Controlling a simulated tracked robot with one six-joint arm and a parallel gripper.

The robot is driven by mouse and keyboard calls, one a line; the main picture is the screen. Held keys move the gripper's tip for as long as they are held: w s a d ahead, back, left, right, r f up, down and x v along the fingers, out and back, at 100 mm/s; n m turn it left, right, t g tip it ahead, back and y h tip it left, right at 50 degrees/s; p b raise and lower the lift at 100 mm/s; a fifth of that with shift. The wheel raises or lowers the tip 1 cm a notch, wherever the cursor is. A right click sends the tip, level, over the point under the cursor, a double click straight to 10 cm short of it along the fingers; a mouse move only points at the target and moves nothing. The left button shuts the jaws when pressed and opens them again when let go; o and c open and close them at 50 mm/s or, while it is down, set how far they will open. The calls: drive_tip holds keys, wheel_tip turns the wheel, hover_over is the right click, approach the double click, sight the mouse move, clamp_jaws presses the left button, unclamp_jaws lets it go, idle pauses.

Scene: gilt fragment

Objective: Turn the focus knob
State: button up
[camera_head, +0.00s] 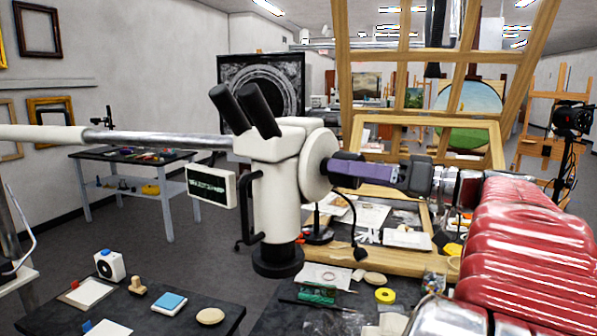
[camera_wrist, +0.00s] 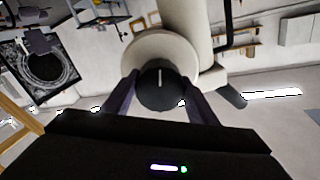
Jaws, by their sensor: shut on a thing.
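The white microscope (camera_head: 277,190) hangs from a long horizontal boom, with two black eyepieces at its top. Its focus knob is black; in the wrist view the knob (camera_wrist: 160,86) shows a white line pointing up in the picture, in front of a round cream disc (camera_wrist: 152,48). My gripper (camera_head: 338,170) reaches in from the right, level with the disc. In the wrist view my gripper (camera_wrist: 160,98) has one purple finger on each side of the knob, shut on it. The head view hides most of the knob behind the fingers.
A dark table (camera_head: 150,312) with small items stands at lower left. A black handle (camera_head: 249,205) juts from the microscope's left side.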

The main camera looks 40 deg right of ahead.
drive_tip(key=shift+m, duration=0.3)
drive_tip(key=shift+c, duration=0.4)
drive_tip(key=shift+m, duration=1.1)
drive_tip(key=o, duration=1.1)
drive_tip(key=shift+c, duration=0.2)
drive_tip(key=v, duration=1.4)
drive_tip(key=shift+w+f, duration=0.15)
